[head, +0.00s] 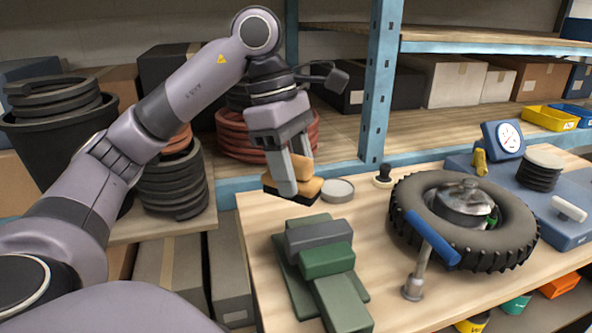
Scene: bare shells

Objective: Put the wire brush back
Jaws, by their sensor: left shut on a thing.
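The wire brush (308,187), a tan block with a dark underside, is at the back left of the wooden workbench (395,290). My left gripper (290,184) comes down over it from above and is shut on it. The fingers hide the middle of the brush. I cannot tell whether its underside touches the bench top. My right gripper is out of view.
A round grey tin (337,190) stands close right of the brush. A green vise (325,262) is in front, and a tyre (465,222) with a blue-handled hammer (432,240) is at right. A blue shelf post (380,80) rises behind. Bare wood lies at the bench's front.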

